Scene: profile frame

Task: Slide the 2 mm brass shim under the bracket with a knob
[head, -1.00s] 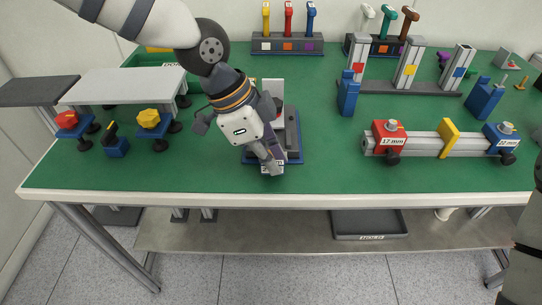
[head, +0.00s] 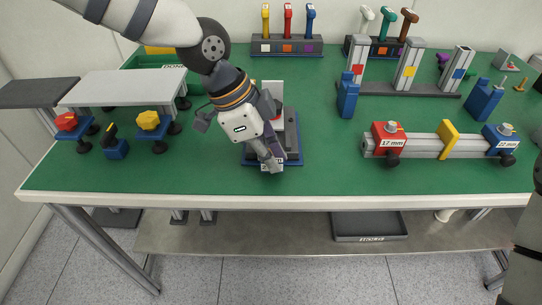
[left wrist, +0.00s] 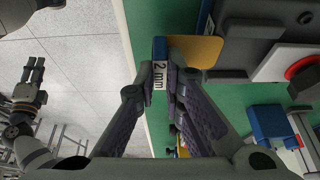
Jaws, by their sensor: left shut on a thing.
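My left gripper (head: 268,160) is shut on the blue grip of the 2 mm shim (left wrist: 158,50), whose white label faces my wrist camera. Its flat brass plate (left wrist: 197,52) points right in the left wrist view, toward a dark grey part (left wrist: 245,30) of the fixture. I cannot tell whether its tip is under that part. In the head view the fixture (head: 290,135) stands on a blue base, partly hidden by my gripper. Red (head: 391,138) and blue (head: 501,138) brackets with knobs sit on a rail at right. My right gripper (left wrist: 30,80) hangs off the table; its opening is unclear.
A rack of coloured handles (head: 288,46) stands at the back. A grey stand with three posts (head: 408,86) is at back right. A low white platform (head: 125,87) and small blue holders are at left. Green tabletop is clear between fixture and rail.

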